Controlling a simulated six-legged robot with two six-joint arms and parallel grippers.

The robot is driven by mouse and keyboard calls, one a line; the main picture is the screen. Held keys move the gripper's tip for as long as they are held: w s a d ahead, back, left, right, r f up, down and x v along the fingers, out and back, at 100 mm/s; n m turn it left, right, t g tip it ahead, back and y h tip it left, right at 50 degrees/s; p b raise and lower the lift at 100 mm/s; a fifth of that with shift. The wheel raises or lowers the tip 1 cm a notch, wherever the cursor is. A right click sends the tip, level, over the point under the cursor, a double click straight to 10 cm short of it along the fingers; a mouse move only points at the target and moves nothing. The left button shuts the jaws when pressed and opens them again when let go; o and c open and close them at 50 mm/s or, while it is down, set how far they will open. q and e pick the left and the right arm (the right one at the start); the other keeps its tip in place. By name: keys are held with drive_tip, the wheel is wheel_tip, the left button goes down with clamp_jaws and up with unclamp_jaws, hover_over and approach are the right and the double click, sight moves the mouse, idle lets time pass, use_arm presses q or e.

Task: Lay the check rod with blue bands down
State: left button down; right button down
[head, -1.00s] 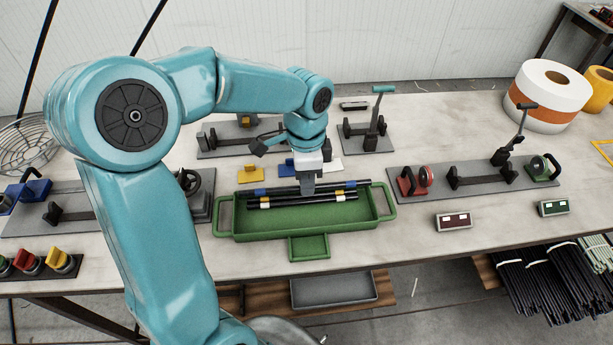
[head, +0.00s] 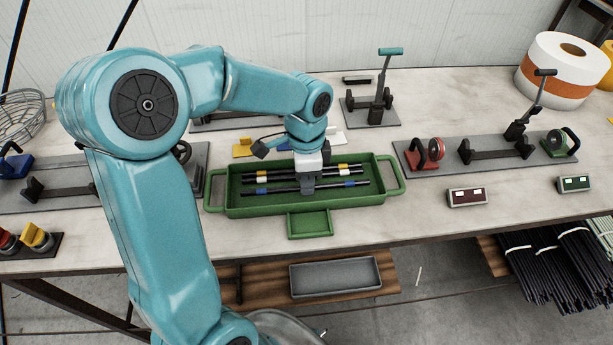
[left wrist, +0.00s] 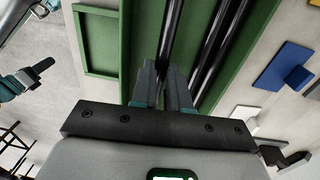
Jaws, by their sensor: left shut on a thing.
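The check rod with blue bands (head: 276,190) lies lengthwise within the green tray (head: 260,212), near its front wall. My left gripper (head: 307,190) is shut on the rod's middle, between the two blue bands. In the left wrist view the fingers (left wrist: 163,88) close around the dark rod (left wrist: 171,38). I cannot tell whether the rod touches the tray floor. A rod with yellow bands (head: 284,172) and a rod with white bands (head: 284,178) lie behind it, partly hidden by my gripper.
A small green side tray (head: 310,223) joins the tray's front. A yellow piece (head: 243,149) and a white piece (head: 331,138) lie behind it. A fixture with red and green clamps (head: 490,154) and a dark red display box (head: 467,197) stand right. Bench between is clear.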

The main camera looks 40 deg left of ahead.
use_arm(q)
drive_tip(key=shift+s+f+b, duration=0.1)
drive_tip(key=shift+f+b, duration=0.25)
drive_tip(key=shift+f, duration=0.45)
drive_tip(key=c, duration=1)
unclamp_jaws()
drive_tip(key=shift+c, duration=0.2)
drive_tip(key=shift+r, duration=0.1)
wheel_tip(320, 180, up, 16)
drive_tip(key=a+p, duration=0.1)
drive_tip(key=shift+w, duration=0.4)
drive_tip(key=shift+r, duration=0.1)
